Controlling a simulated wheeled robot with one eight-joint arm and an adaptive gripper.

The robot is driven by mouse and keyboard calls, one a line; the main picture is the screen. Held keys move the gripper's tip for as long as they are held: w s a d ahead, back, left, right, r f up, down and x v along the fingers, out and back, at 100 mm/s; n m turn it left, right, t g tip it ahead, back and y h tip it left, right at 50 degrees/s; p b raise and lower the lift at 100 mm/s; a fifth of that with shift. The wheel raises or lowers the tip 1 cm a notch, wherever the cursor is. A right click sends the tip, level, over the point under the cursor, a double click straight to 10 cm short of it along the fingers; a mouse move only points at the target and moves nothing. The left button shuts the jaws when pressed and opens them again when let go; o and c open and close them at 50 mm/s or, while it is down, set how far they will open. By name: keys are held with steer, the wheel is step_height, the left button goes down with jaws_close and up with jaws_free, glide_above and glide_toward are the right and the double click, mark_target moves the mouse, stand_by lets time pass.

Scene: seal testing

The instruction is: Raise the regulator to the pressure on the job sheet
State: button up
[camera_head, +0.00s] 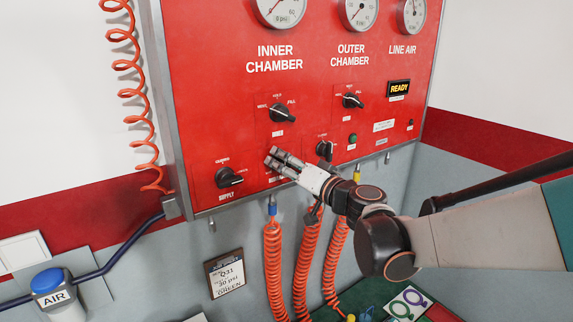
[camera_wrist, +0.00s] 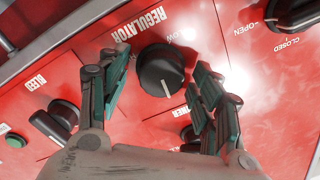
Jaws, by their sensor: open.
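The black regulator knob (camera_wrist: 163,70), with a white pointer line, sits on the red panel under the word REGULATOR, upside down in the wrist view. My gripper (camera_wrist: 160,76) is open, with one finger on each side of the knob; I cannot tell whether they touch it. In the head view my gripper (camera_head: 274,158) hides the knob at the panel's lower middle. The job sheet (camera_head: 224,277) hangs on a clipboard below the panel and appears to read 30 psi and GREEN. The inner chamber (camera_head: 280,10), outer chamber (camera_head: 359,10) and line air (camera_head: 412,14) gauges are cut off at the top.
The supply knob (camera_head: 229,178) is left of my gripper; another black knob (camera_head: 324,150) is close on its right. Two selector knobs are above, inner (camera_head: 282,113) and outer (camera_head: 352,101). A display (camera_head: 399,88) reads READY. Orange coiled hoses (camera_head: 273,270) hang below the panel.

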steer(key=c, duration=1.1)
steer(key=shift+o, duration=0.2)
steer(key=shift+m+b, duration=0.3)
steer(key=m+b, duration=0.2)
steer(key=m, duration=0.1)
steer(key=shift+f, duration=0.1)
steer(key=shift+m+b, duration=0.75)
steer(key=shift+m, duration=0.65)
steer(key=o, duration=1.1)
steer(key=shift+c, duration=0.2)
